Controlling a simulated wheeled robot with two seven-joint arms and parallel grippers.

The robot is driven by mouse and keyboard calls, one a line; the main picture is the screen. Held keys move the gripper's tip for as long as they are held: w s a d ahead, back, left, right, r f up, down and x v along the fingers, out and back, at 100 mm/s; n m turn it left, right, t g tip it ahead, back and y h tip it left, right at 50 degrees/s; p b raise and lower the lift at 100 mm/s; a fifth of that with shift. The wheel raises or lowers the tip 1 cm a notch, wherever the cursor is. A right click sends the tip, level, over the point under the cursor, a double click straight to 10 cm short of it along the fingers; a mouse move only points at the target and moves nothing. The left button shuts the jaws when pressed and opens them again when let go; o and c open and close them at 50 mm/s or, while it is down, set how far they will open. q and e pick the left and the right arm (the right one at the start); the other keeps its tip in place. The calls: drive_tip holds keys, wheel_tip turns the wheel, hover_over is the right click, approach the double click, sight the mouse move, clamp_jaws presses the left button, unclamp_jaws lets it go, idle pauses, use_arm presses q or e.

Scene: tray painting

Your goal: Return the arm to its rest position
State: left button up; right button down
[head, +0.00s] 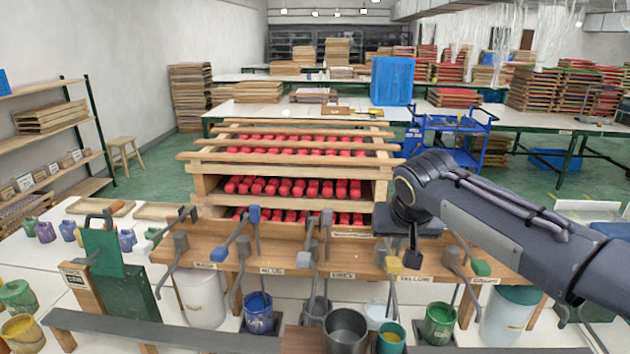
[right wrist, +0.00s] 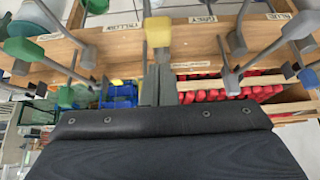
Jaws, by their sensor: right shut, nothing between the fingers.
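My right arm reaches in from the right in the head view. My right gripper (head: 413,259) points down over the wooden tool rail (head: 350,256). Its fingers are shut with nothing between them. A yellow-ended tool (head: 393,265) hangs on the rail just left of the fingertips. In the right wrist view, a yellow block (right wrist: 158,32) shows just beyond the gripper (right wrist: 158,84); I cannot tell whether they touch. My left gripper is not in view.
Several grey-handled tools with coloured ends hang along the rail. Below stand paint pots, including a blue one (head: 258,313) and a green one (head: 438,323). Behind is a wooden rack (head: 290,170) of red pieces. A blue cart (head: 455,125) stands behind my arm.

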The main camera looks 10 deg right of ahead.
drive_tip(key=s+a+f+y, duration=0.1)
drive_tip(key=s+f, duration=0.3)
drive_tip(key=s, duration=0.5)
drive_tip(key=s+a+f+y, duration=0.2)
drive_tip(key=s+f, duration=0.3)
drive_tip(key=s, duration=0.4)
drive_tip(key=s+a+f+n+y, duration=0.1)
drive_tip(key=s+f, duration=0.3)
drive_tip(key=s, duration=0.5)
drive_tip(key=shift+s+a+f+y, duration=0.15)
drive_tip(key=shift+s+y, duration=0.1)
drive_tip(key=shift+y, duration=0.35)
